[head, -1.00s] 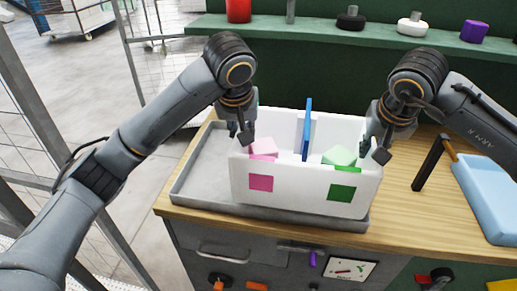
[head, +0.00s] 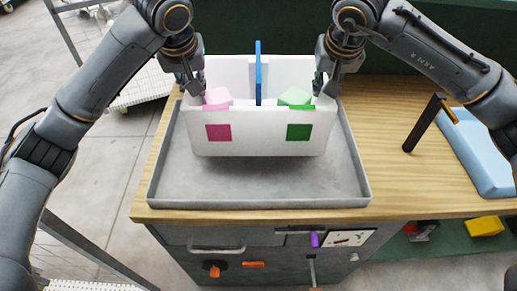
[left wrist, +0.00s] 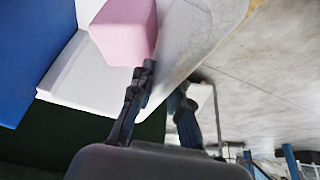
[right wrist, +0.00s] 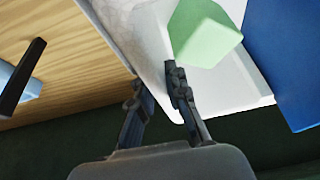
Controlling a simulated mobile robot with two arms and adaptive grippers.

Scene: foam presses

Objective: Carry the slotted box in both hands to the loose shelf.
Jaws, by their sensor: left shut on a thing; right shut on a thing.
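The slotted box (head: 260,143) is white, with a pink square on the left of its front and a green square on the right. A blue divider (head: 258,75) stands upright in its middle. A pink block (head: 217,97) lies in the left compartment and a pale green block (head: 295,96) in the right. My left gripper (head: 195,88) is shut on the left wall, one finger each side, as the left wrist view (left wrist: 155,100) shows. My right gripper (head: 322,85) is shut on the right wall, also in the right wrist view (right wrist: 160,105). The box appears raised above the grey tray. The loose shelf cannot be identified.
The grey tray (head: 260,186) lies on the wooden bench top (head: 390,183) below the box. A light-blue bin (head: 478,160) and a black upright piece (head: 424,123) are to the right. Open floor (head: 110,150) lies to the left.

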